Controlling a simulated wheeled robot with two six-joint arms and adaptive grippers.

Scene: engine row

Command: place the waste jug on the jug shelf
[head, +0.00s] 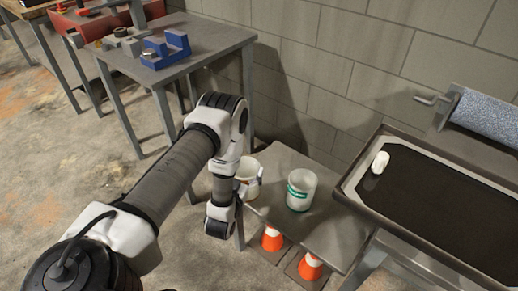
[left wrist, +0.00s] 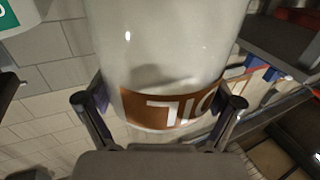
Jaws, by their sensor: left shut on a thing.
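The waste jug (head: 250,172) is a whitish jug with a brown-orange band. In the left wrist view the jug (left wrist: 172,60) fills the upper middle, and its band carries upside-down white letters. My left gripper (head: 246,184) is shut on it, with one finger on each side. It is at the left end of the grey jug shelf (head: 330,232); I cannot tell whether it touches the top. A white jug with a green label (head: 301,190) stands on the shelf to its right. It also shows in the left wrist view (left wrist: 15,15). My right gripper is out of view.
Orange cones (head: 311,267) stand under the shelf. A dark-topped bench (head: 440,215) with a small white object (head: 380,162) is at right. A grey table (head: 185,62) with a blue cradle (head: 166,50) is at upper left. A block wall is behind.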

